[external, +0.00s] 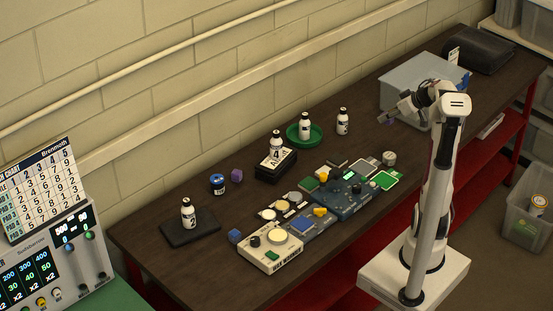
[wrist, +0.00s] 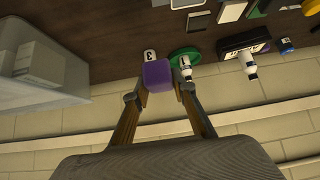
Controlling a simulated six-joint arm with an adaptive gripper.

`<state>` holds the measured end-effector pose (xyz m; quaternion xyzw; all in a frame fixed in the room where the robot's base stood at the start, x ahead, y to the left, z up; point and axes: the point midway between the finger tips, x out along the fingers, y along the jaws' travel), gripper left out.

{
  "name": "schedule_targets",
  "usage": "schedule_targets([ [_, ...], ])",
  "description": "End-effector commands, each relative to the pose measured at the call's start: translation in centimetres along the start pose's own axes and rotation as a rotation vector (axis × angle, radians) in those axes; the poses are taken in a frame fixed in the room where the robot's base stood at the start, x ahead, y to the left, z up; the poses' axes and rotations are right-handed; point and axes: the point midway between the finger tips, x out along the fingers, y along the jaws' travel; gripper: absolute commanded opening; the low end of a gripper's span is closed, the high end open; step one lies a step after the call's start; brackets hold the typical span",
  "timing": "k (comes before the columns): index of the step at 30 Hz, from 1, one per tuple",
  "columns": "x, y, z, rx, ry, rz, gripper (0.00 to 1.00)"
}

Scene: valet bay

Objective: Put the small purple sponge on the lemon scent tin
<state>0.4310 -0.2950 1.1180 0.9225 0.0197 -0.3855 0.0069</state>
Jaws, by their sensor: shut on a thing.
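My gripper (wrist: 160,88) is shut on a purple block (wrist: 157,75), which looks like the purple sponge. In the external view my gripper (external: 385,118) is raised above the far part of the bench, left of the grey bin. A pale round tin (external: 389,158) stands near the bench's right side. Tin labels are too small to read, so I cannot tell which is the lemon scent tin.
Numbered bottles stand on a green dish (external: 292,139), a black box (external: 266,171), a dark mat (external: 175,235) and the bare bench (external: 342,122). Several devices (external: 340,198) fill the front edge. The grey bin (external: 398,75) stands at the back. Bench between the mat and devices is mostly clear.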

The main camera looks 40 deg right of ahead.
Motion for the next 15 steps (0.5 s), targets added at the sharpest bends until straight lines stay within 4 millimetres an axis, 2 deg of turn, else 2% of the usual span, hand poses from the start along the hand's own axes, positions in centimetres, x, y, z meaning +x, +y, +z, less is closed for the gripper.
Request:
schedule_targets([
  [6,-1.6,1.5,1.6,0.028,0.006,0.03,0.12],
  [15,1.1,1.4,4.2,0.029,0.005,0.026,0.12],
])
